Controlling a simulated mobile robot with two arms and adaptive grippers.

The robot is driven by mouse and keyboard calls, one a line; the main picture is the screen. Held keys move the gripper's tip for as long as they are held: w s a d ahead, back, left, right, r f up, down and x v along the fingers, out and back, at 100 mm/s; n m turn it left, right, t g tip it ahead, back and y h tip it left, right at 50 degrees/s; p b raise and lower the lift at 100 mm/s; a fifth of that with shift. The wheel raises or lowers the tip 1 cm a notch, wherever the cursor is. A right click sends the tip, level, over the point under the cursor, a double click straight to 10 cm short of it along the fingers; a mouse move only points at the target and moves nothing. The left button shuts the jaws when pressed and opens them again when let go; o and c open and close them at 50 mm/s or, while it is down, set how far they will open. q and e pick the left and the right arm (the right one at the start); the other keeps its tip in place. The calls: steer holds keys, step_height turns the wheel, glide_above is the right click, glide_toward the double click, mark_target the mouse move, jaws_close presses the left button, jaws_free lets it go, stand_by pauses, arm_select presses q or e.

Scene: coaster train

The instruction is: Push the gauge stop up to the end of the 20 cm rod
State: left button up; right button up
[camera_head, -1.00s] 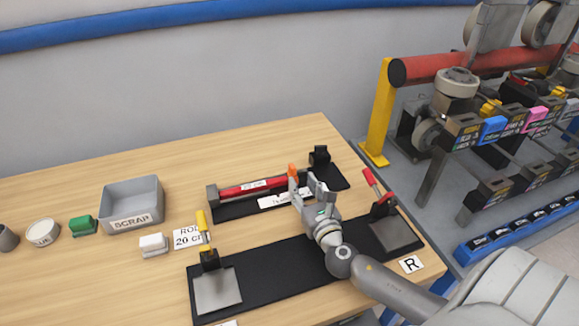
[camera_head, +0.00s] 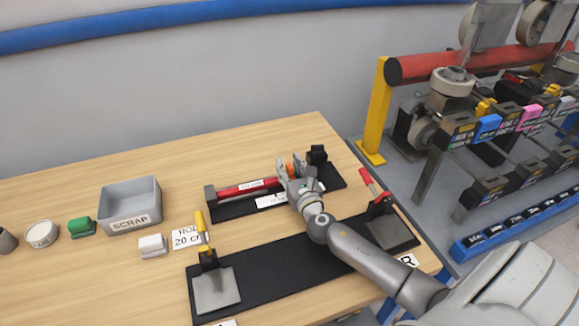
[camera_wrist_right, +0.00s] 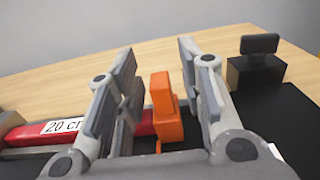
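The red rod (camera_head: 247,187), labelled 20 cm, lies in the black gauge at the back of the bench; its label also shows in the right wrist view (camera_wrist_right: 62,126). The orange gauge stop (camera_wrist_right: 166,110) stands upright at the rod's right end. A finger partly hides where they meet, so I cannot tell whether they touch. My right gripper (camera_head: 292,167) is open, with one finger to each side of the stop. In the right wrist view, a gap shows between the stop and the left finger; the right finger is close to it. My left gripper is out of view.
A black end block (camera_head: 317,155) stands right of the stop. In front lies a black fixture (camera_head: 290,270) with a yellow-handled clamp (camera_head: 203,230) and a red-handled clamp (camera_head: 374,185). A grey scrap bin (camera_head: 130,204) and small items stand left.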

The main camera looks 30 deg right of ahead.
jaws_close()
stand_by(0.3)
steer(key=shift+o, duration=0.4)
jaws_free()
steer(key=v, duration=1.2)
steer(key=shift+d, duration=0.15)
